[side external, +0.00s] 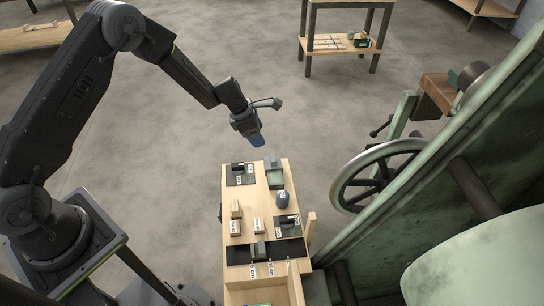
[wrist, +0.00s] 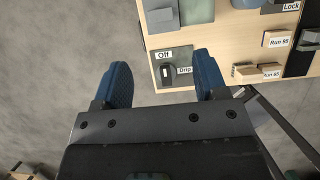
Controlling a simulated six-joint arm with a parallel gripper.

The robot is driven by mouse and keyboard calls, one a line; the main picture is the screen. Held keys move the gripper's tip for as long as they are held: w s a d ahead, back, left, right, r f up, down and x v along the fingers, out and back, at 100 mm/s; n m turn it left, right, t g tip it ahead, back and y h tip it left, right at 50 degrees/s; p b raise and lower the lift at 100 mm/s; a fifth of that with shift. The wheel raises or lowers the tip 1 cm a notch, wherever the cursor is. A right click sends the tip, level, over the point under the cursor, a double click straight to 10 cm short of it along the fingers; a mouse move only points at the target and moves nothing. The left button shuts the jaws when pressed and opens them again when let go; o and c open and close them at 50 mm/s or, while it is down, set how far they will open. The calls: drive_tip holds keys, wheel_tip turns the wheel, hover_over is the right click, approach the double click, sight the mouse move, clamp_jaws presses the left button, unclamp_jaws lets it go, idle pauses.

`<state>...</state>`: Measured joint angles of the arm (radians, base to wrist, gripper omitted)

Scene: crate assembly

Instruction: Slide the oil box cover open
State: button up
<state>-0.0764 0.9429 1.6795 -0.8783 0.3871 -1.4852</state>
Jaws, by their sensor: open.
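A pale green box (side external: 275,175) stands at the far end of the wooden board; it looks like the oil box. Its lid and body are too small to tell apart, so I cannot tell how its cover sits. Part of a pale green surface, likely the same box, shows at the top of the wrist view (wrist: 188,12). My gripper (side external: 257,142) hangs above the board's far end, apart from the box. In the wrist view its blue fingers (wrist: 163,72) are spread wide with nothing held between them.
The wooden board (side external: 262,215) carries a dark switch plate (side external: 240,173) labelled Off and Drip, a grey rounded part (side external: 282,199), a Lock plate (side external: 287,225), small wooden blocks (side external: 236,209) and a dark slider strip (side external: 265,251). A green machine with a handwheel (side external: 378,173) stands to the right.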

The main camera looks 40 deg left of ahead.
sight(273, 157)
drive_tip(key=x, duration=1.2)
drive_tip(key=shift+f, duration=0.15)
